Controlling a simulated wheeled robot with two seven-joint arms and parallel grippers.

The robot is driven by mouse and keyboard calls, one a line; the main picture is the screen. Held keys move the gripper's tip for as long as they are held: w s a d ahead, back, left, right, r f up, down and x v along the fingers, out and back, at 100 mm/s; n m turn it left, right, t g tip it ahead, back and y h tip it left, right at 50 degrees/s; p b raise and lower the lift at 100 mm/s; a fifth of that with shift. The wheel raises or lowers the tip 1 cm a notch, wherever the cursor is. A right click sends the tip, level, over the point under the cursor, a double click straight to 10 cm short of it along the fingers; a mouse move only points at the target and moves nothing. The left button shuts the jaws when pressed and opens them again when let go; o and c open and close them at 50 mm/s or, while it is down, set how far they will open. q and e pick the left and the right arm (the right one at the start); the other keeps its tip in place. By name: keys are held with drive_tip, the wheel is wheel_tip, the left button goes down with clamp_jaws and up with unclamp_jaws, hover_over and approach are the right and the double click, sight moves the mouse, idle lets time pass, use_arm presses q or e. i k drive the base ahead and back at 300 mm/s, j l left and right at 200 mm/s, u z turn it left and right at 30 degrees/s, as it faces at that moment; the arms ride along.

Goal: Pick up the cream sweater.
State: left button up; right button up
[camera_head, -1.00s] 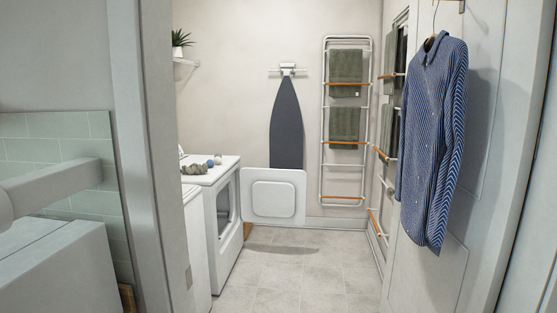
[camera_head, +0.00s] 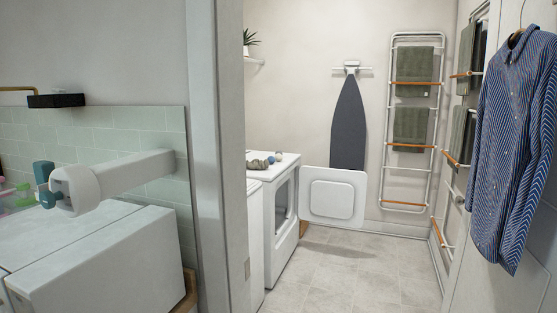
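I see no cream sweater in this view. Neither of my grippers shows. A blue-and-white striped shirt (camera_head: 515,140) hangs on a hanger at the right. Small rolled olive and grey items (camera_head: 262,163) lie on top of a white front-loading machine (camera_head: 282,215) in the room beyond the doorway. The machine's door (camera_head: 332,212) stands open; its inside is mostly hidden.
A door frame (camera_head: 217,150) divides the view. Left of it stand a white box-shaped unit (camera_head: 100,260) and a pale bar (camera_head: 140,172) with a rounded end. Olive towels (camera_head: 411,130) hang on a rack. The tiled floor (camera_head: 345,270) is clear.

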sight(259, 165)
drive_tip(key=i+l+z, duration=0.3)
drive_tip(key=i, duration=0.6)
drive_tip(key=i+z, duration=0.3)
drive_tip(key=i, duration=0.65)
drive_tip(key=i+u, duration=0.15)
drive_tip(key=i, duration=0.3)
drive_tip(key=i+l+u, duration=0.15)
drive_tip(key=i, duration=0.3)
drive_tip(key=i+l+u, duration=0.15)
drive_tip(key=i, duration=0.35)
drive_tip(key=i+l+u, duration=0.15)
drive_tip(key=i, duration=0.3)
